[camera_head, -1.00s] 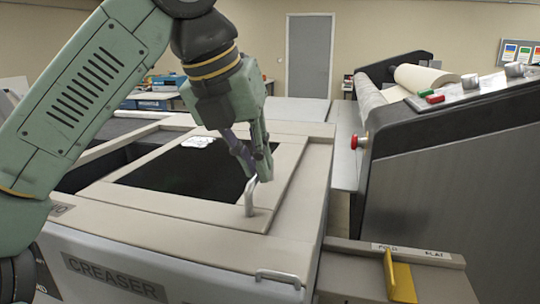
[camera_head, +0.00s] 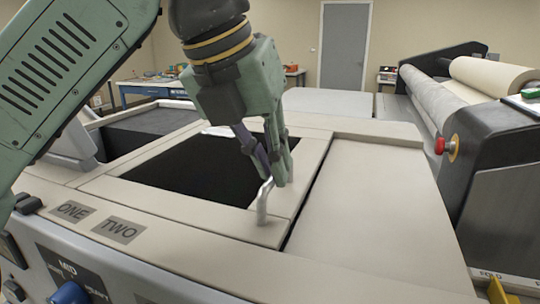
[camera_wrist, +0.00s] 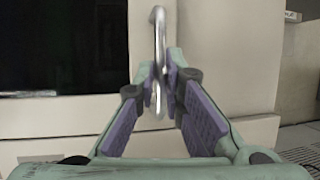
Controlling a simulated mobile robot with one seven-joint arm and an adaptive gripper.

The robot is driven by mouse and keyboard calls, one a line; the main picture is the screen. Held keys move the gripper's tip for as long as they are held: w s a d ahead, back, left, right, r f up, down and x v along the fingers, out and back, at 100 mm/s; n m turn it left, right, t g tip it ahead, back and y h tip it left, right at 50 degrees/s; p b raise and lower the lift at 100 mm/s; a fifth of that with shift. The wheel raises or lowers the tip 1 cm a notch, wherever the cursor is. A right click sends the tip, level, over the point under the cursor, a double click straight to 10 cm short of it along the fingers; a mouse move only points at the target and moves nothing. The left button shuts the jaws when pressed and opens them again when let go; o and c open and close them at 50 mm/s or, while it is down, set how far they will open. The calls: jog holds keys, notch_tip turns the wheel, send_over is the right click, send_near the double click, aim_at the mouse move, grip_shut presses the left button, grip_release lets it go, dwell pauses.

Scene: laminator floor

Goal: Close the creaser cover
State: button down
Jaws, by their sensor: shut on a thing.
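The creaser cover (camera_head: 277,235) is a flat beige frame around a dark window, lying on the machine top. A bent metal handle (camera_head: 263,203) stands up near its front right corner. My gripper (camera_head: 272,181) is shut on this handle from above. In the wrist view the handle (camera_wrist: 158,42) runs between my fingertips (camera_wrist: 161,80), beside the dark window (camera_wrist: 62,45). A dark opening (camera_head: 155,128) shows to the left of the cover. My arm and gripper hide part of the window and its far edge.
A flat beige panel (camera_head: 365,205) lies right of the cover, with a narrow dark gap between them. A roll machine with a red button (camera_head: 440,146) stands at the right. Labels ONE (camera_head: 73,210) and TWO (camera_head: 119,229) and a blue knob (camera_head: 70,293) are at the front left.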

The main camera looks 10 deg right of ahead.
jog(key=shift+w+a, duration=0.1)
jog(key=shift+a, duration=0.05)
jog(key=c, duration=1.7)
grip_release()
jog(key=shift+a, duration=0.1)
jog(key=shift+r, duration=0.1)
jog(key=v, duration=0.7)
jog(key=shift+r, duration=0.2)
jog(key=shift+a, duration=0.1)
